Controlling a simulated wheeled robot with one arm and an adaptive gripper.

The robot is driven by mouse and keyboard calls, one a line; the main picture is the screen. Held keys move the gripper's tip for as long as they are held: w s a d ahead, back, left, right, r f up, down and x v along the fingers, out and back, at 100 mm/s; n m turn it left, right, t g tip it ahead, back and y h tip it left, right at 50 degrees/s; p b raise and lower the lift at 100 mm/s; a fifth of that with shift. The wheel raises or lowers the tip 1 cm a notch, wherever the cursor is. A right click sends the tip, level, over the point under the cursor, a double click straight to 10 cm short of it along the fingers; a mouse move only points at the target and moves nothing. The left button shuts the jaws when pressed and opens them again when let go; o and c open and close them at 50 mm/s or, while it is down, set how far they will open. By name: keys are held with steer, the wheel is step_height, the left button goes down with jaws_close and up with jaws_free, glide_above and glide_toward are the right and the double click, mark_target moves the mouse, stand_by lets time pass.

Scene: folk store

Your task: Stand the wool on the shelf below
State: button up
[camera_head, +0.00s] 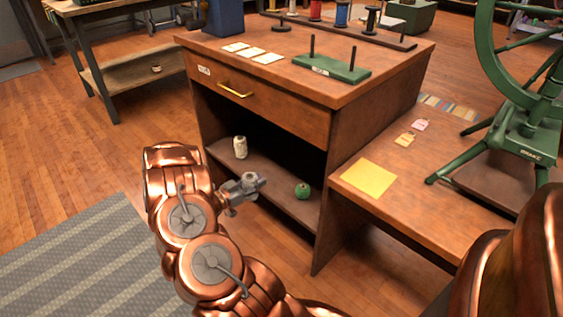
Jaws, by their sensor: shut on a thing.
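My gripper (256,185) is in front of the open shelf of the brown wooden cabinet. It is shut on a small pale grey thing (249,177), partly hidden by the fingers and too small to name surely. A cream wound cone (240,147), perhaps wool, stands upright on the lower shelf (272,196) at its left, behind and above my gripper in the picture. A green ball (303,190), perhaps wool, sits on the same shelf further right, apart from my gripper.
A closed drawer with a brass handle (235,89) is above the shelf. The cabinet top holds a green peg stand (332,68), pale cards (252,53) and a spool rack (340,26). A low bench (395,172) with a yellow sheet and green wheel stands right.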

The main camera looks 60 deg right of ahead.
steer(key=w+d+b, duration=0.1)
steer(key=w+d, duration=0.1)
steer(key=d, duration=0.2)
steer(key=w+d+f+b, duration=0.1)
steer(key=w+d+b, duration=0.1)
steer(key=d, duration=0.3)
steer(key=w+d+b, duration=0.1)
steer(key=w+d, duration=0.1)
steer(key=d, duration=0.2)
steer(key=shift+w+d+f+b, duration=0.1)
steer(key=shift+d+f+b, duration=0.1)
steer(key=shift+d+b, duration=0.2)
steer(key=shift+f+b, duration=0.95)
steer(key=shift+f, duration=0.8)
steer(key=shift+a+f, duration=0.1)
steer(key=o, duration=1)
